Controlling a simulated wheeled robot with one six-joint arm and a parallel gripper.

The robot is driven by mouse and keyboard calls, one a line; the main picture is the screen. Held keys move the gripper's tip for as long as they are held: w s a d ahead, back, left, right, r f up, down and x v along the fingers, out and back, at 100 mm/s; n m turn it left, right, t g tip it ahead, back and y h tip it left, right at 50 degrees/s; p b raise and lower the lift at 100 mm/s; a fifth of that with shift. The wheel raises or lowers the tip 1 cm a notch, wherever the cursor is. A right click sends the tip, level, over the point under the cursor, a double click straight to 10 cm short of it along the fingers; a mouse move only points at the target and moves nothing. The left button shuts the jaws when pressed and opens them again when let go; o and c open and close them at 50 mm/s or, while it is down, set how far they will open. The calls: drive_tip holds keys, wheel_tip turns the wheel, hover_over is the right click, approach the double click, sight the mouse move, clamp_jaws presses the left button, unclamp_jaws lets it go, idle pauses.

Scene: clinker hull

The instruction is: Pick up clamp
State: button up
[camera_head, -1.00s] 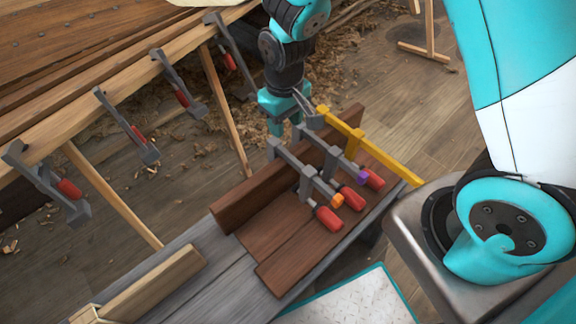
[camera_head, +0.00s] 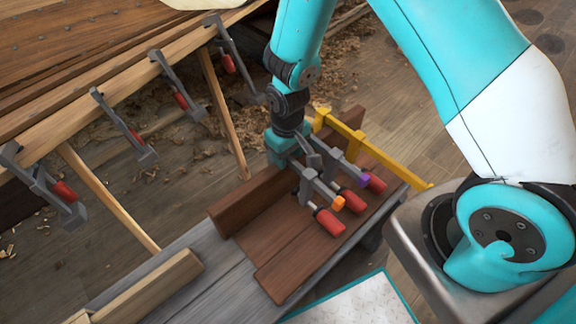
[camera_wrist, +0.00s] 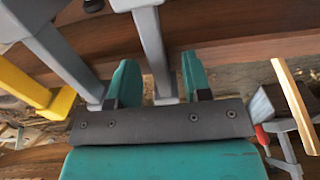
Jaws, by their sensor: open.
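Three clamps with red handles sit on the brown planks: a grey one with an orange tag (camera_head: 320,188), a grey one with a purple tag (camera_head: 342,165) and a yellow one (camera_head: 365,147). My gripper (camera_head: 292,155) is low at the far left end of the grey clamps. In the wrist view, its teal fingers (camera_wrist: 160,75) are apart with a grey clamp bar (camera_wrist: 150,42) between them, seemingly that of the orange-tagged clamp. Contact cannot be told. Another grey bar (camera_wrist: 58,50) and the yellow clamp (camera_wrist: 28,85) lie to the left.
An upright brown board (camera_head: 240,203) edges the planks near my gripper. Several more clamps (camera_head: 125,127) hang along the hull's wooden edge (camera_head: 75,125) at left. A light wooden block (camera_head: 150,290) lies on the grey bench (camera_head: 215,295). Shavings litter the floor.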

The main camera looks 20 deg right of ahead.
clamp_jaws()
drive_tip(key=shift+r, duration=0.1)
idle(1.2)
